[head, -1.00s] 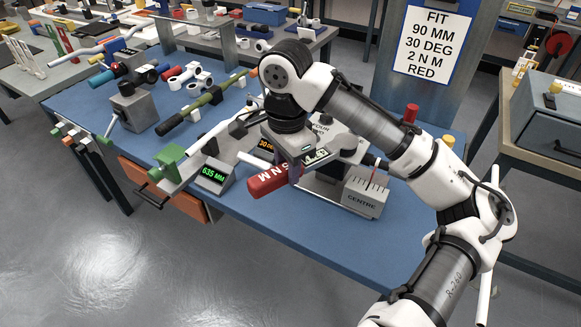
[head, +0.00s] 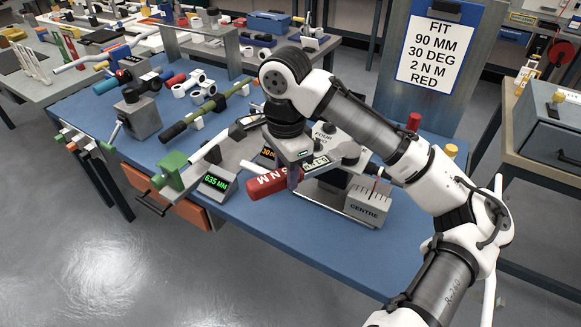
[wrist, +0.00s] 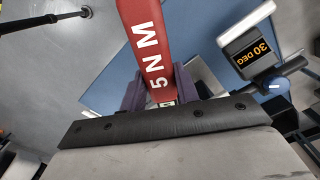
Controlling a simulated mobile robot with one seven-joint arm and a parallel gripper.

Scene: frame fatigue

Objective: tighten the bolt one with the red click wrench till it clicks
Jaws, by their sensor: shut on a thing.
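A red click wrench (head: 268,184), marked "5 N M", is held in my gripper (head: 293,176) above the blue bench. In the wrist view the red wrench body (wrist: 147,40) runs up between the two purple fingers of my gripper (wrist: 158,92), which are shut on it. The wrench's far end runs out of the top of the wrist view. I cannot make out bolt one in either view; my arm and the bench fixtures hide part of the area.
A sign (head: 438,48) reads "FIT 90 MM 30 DEG 2 N M RED". A "635 MM" display (head: 215,183), a green clamp (head: 172,165) and a "CENTRE" block (head: 368,204) stand near the wrench. A "30 DEG" display (wrist: 250,52) shows in the wrist view. Grey floor in front is clear.

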